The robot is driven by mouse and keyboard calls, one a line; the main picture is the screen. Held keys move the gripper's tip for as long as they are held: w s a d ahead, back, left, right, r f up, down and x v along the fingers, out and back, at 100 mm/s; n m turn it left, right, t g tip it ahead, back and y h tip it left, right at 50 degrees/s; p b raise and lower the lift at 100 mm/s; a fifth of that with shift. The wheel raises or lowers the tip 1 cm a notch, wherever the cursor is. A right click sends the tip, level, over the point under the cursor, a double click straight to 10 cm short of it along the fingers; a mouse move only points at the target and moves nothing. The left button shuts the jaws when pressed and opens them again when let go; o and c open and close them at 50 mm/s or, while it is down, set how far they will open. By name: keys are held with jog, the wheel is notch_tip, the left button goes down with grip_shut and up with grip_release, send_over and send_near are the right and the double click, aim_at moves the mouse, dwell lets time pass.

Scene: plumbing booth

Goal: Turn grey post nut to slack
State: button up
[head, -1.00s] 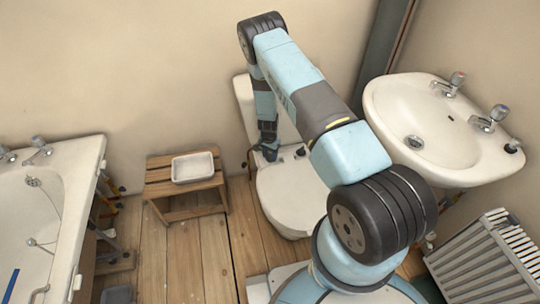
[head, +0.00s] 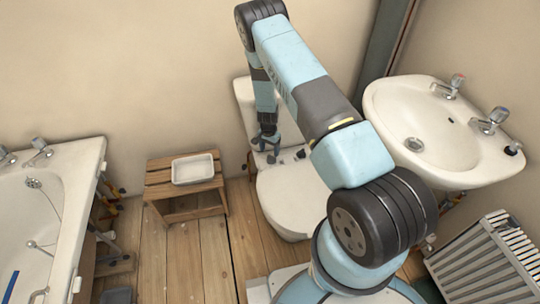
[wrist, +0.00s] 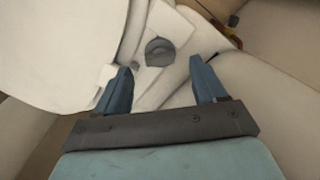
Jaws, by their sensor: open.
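A grey round nut (wrist: 159,52) sits on the white toilet in the wrist view, just beyond and between my fingertips. My gripper (wrist: 162,80) is open, with its two blue fingers spread and nothing between them. The fingers look apart from the nut, but the gap in depth is hard to judge. In the head view my gripper (head: 266,148) hangs over the back of the toilet (head: 290,195). Small dark parts (head: 300,154) show beside it there; I cannot tell which is the nut.
A wooden stool (head: 188,206) with a white tray (head: 193,168) stands left of the toilet. The bathtub (head: 50,225) is at the far left. A washbasin (head: 440,150) and a radiator (head: 485,260) are at the right. The floor between stool and toilet is clear.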

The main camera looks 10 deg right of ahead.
notch_tip(320, 180, up, 6)
jog(key=shift+r, duration=0.2)
jog(key=shift+a, duration=0.1)
jog(key=shift+c, duration=0.3)
